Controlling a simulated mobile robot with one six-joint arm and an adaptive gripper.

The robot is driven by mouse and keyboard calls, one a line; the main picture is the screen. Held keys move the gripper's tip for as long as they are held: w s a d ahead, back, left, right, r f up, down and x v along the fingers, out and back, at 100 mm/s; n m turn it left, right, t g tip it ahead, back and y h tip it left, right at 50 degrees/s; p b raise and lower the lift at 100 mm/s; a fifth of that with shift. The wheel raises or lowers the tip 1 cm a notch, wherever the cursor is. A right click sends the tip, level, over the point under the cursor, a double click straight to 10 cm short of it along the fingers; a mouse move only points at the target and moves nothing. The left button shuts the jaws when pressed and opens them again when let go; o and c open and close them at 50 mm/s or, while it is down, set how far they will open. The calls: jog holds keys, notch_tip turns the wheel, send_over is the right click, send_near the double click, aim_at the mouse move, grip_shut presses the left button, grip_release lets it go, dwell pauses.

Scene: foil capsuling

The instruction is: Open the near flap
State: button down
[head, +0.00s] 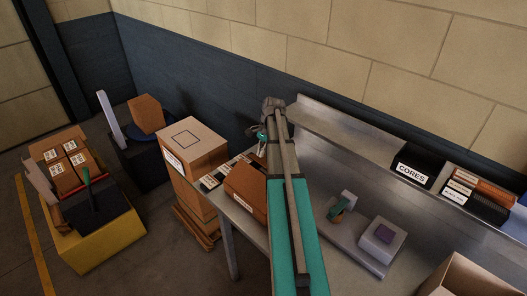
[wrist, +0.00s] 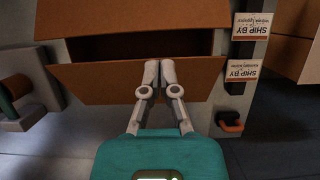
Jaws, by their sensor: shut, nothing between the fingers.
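A brown cardboard box (head: 244,188) stands on the metal bench, partly hidden behind my arm in the head view. In the wrist view, a wide cardboard flap (wrist: 95,84) lies across the middle, with a dark opening (wrist: 140,43) beyond it and another cardboard panel (wrist: 130,15) above. I cannot tell for certain which flap is the near one. My gripper (wrist: 160,68) is shut and empty, its fingertips together over the middle of the flap's upper edge. Whether they touch the cardboard cannot be told. In the head view the arm mostly hides the gripper.
"SHIP BY" labels (wrist: 251,26) lie beside the box. A taller carton (head: 193,146) stands left of the bench (head: 312,210). A grey device (head: 382,240) sits on the bench to the right. A "CORES" bin (head: 411,171) is at the back. Another open carton (head: 468,276) is at lower right.

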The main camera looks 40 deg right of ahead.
aim_at(252, 185)
jog(key=b+x, duration=0.6)
jog(key=x, duration=0.1)
dwell(0.3)
dwell(0.3)
